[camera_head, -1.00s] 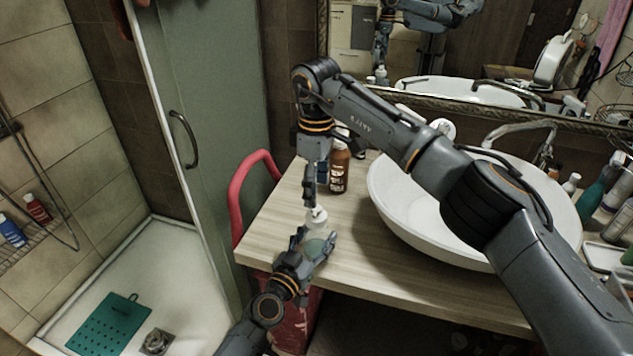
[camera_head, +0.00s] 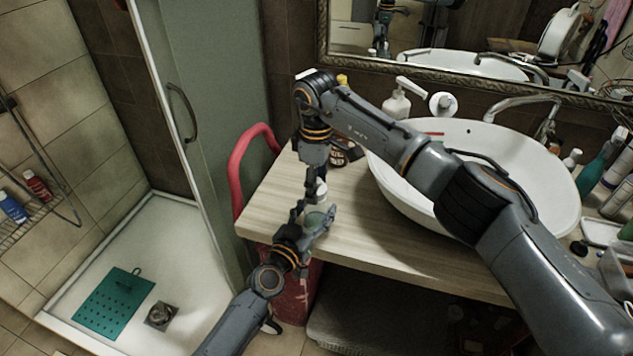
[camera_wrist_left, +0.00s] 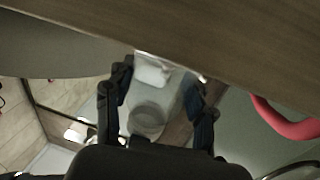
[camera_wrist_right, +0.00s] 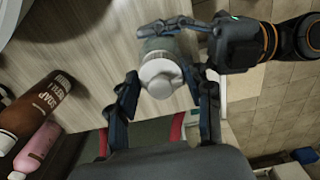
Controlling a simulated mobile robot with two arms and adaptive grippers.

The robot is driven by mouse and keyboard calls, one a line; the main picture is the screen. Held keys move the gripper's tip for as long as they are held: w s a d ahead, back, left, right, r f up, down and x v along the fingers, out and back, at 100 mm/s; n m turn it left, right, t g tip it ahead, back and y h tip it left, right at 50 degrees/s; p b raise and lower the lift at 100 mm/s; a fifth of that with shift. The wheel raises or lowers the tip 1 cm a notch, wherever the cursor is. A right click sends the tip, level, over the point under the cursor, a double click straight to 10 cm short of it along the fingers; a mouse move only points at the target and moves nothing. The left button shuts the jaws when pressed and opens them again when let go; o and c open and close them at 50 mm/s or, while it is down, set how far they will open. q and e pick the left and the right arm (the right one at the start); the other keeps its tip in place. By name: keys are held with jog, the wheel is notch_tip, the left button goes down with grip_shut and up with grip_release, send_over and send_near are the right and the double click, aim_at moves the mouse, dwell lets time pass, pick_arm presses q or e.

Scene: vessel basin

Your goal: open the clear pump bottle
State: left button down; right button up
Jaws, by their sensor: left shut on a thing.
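The clear pump bottle (camera_head: 316,219) with a white cap (camera_head: 320,188) is upright at the counter's front left edge. My left gripper (camera_head: 318,222) is shut on its body from the front. The bottle's see-through body (camera_wrist_left: 148,118) shows between the left fingers in the left wrist view. My right gripper (camera_wrist_right: 160,80) points down from above. Its fingers stand apart on either side of the cap (camera_wrist_right: 158,76) in the right wrist view, close to it; contact cannot be told. Whether the bottle touches the counter is hidden.
A red rail (camera_head: 240,165) borders the counter's left side.

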jog(key=c, duration=0.7)
jog(key=n, duration=1.5)
jog(key=shift+n, duration=0.3)
jog(key=n, duration=0.6)
jog(key=shift+r, duration=0.1)
jog(key=n, duration=0.8)
jog(key=shift+n, duration=0.3)
jog(key=n, duration=1.8)
jog(key=shift+n, duration=0.3)
jog(key=n, duration=0.5)
